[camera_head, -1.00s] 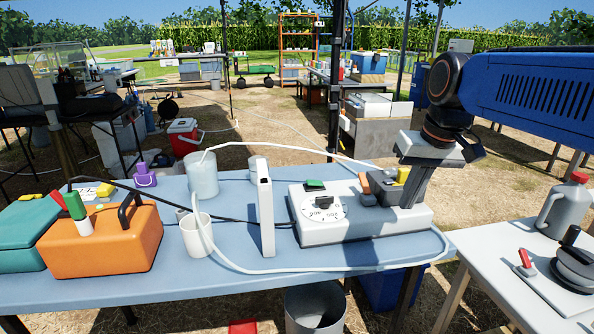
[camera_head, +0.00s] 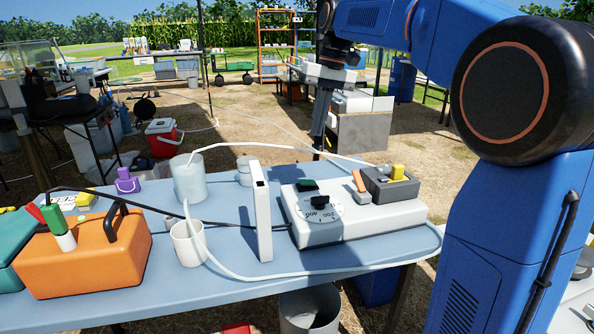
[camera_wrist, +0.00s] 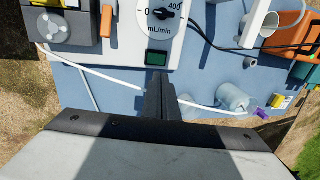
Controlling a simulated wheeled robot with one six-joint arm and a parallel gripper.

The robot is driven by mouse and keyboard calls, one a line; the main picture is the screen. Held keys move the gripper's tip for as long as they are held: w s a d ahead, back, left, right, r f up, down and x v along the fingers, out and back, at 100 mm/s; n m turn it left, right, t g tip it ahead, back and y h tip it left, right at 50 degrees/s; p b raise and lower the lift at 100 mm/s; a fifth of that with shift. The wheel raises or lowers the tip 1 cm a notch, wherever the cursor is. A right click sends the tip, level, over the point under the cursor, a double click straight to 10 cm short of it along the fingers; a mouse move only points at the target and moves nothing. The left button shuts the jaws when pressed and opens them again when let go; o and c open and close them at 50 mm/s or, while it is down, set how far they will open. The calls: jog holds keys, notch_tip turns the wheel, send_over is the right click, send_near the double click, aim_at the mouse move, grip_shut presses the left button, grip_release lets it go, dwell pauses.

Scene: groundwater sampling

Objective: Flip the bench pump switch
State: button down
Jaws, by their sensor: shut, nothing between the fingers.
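The bench pump (camera_head: 375,220) is a pale grey box on the blue table, with a round mL/min dial (camera_head: 335,214) and black knob on top. A green rectangular switch (camera_head: 307,185) sits behind the dial; it also shows in the wrist view (camera_wrist: 156,58). An orange lever (camera_head: 360,181) stands beside the dark pump head with its yellow piece (camera_head: 397,172). My gripper (camera_head: 317,152) is shut and empty, pointing down beyond the pump's far side. In the wrist view its fingers (camera_wrist: 158,78) appear just short of the green switch; contact cannot be told.
A white upright panel (camera_head: 262,215) stands left of the pump. White tubing (camera_head: 330,270) loops in front of the pump and behind it. A jar (camera_head: 188,180), a white cup (camera_head: 188,245) and an orange case (camera_head: 90,260) stand on the table (camera_head: 200,295) at left.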

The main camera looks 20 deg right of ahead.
aim_at(304, 182)
jog(key=shift+w+a, duration=0.15)
jog(key=shift+w, duration=0.05)
jog(key=a+f, duration=0.1)
jog(key=f, duration=0.8)
jog(key=a+f, duration=0.1)
jog(key=f, duration=0.3)
jog(key=shift+a+f, duration=0.3)
jog(key=shift+f, duration=0.05)
jog(key=shift+s+a+f+h, duration=0.1)
jog(key=shift+a+f+h, duration=0.3)
jog(key=shift+h, duration=0.2)
jog(key=shift+d, duration=0.2)
